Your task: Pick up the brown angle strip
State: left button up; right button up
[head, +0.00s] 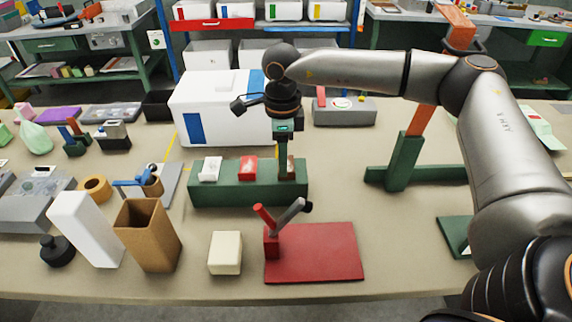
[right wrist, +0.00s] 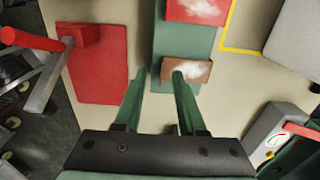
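The brown strip (head: 290,172) is a small piece at the right end of the long green block (head: 240,190), beside a red and a white piece. In the right wrist view the brown strip (right wrist: 200,70) has a pale patch on top. My right gripper (head: 283,158) points down at that end of the block. In the right wrist view its green fingers (right wrist: 159,74) are apart with nothing seen held. One fingertip overlaps the strip and the other lies to its left; I cannot tell whether they touch it. My left gripper is out of view.
A red plate (head: 325,255) with a lever lies in front of the green block. A cream block (head: 225,252), a brown open box (head: 150,238) and a white upright block (head: 85,230) stand to the left. A white case (head: 220,105) stands behind. A green stand (head: 403,165) is at right.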

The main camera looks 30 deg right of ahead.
notch_tip(320, 180, down, 3)
jog(key=shift+w+d+f, duration=0.1)
jog(key=shift+c, duration=0.2)
grip_shut()
dwell(0.5)
